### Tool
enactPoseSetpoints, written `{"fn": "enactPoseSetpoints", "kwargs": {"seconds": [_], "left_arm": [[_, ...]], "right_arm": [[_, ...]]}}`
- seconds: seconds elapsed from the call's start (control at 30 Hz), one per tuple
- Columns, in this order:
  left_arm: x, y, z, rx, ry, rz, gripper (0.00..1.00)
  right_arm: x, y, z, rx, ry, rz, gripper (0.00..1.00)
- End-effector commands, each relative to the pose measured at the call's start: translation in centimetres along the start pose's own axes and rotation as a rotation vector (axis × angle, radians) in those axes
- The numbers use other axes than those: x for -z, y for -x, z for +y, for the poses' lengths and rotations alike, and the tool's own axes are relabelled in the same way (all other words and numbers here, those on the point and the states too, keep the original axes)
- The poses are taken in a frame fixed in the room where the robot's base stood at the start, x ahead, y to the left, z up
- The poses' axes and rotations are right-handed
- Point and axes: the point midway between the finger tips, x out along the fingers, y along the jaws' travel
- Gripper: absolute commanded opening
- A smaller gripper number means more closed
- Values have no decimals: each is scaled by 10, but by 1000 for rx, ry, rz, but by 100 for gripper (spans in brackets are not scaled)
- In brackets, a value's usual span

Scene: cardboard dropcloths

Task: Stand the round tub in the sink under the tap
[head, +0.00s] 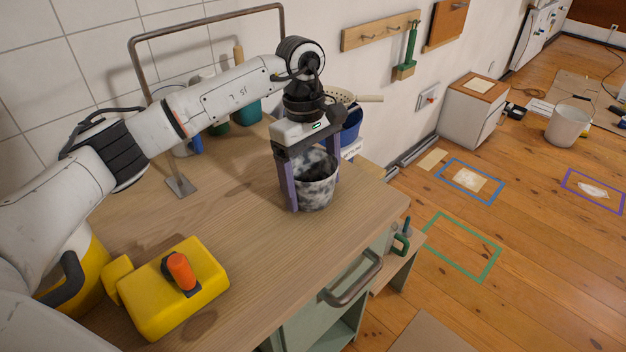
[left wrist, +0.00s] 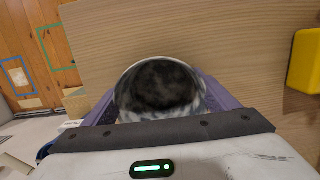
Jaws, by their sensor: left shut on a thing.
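The round tub (head: 316,186), mottled black, grey and white with an open top, is upright near the right end of the wooden counter (head: 240,230). My left gripper (head: 311,190) comes down from above and is shut on the tub, one purple finger on each side. The left wrist view looks into the tub's dark mouth (left wrist: 160,88) between the fingers. I cannot tell whether its base touches the counter. I make out no sink and no tap in these views. My right gripper is not in view.
A yellow block-like thing with an orange knob (head: 183,272) sits at the counter's front left. A grey metal bar frame (head: 205,20) stands behind my arm. A blue container (head: 350,125) and a strainer (head: 340,97) are close behind the gripper. The middle of the counter is clear.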

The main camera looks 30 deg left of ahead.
Motion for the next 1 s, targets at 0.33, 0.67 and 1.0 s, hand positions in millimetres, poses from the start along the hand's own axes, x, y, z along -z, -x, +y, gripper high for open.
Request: {"fn": "enactPoseSetpoints", "kwargs": {"seconds": [0.33, 0.67, 1.0], "left_arm": [[0, -2, 0, -1, -1, 0, 93], [0, 3, 0, -2, -1, 0, 100], [0, 62, 2, -6, 0, 1, 100]], "right_arm": [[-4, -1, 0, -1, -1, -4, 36], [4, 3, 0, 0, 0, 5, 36], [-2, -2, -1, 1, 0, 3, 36]]}}
